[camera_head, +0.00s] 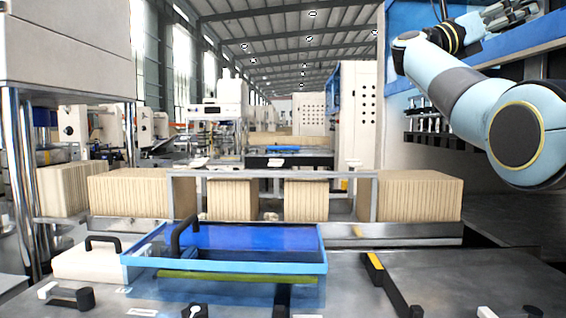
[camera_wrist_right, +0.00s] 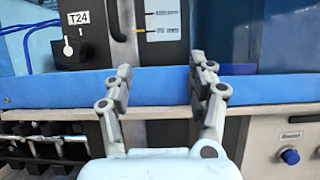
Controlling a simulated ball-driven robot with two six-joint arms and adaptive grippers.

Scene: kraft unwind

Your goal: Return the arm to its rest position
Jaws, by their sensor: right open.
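My right arm, light blue with a dark grey band, comes in from the right of the head view and bends back at its elbow. My right gripper (camera_head: 508,14) is raised at the top right, in front of the blue-framed machine (camera_head: 400,18). In the right wrist view the gripper (camera_wrist_right: 160,72) has its two grey fingers apart with nothing between them. My left gripper is not in view.
A blue tray-like cover (camera_head: 225,267) with a black handle lies on the metal table (camera_head: 450,285). Rows of tan kraft packs (camera_head: 420,197) stand behind it along a metal rail. A white press (camera_head: 65,45) on steel posts stands at the left.

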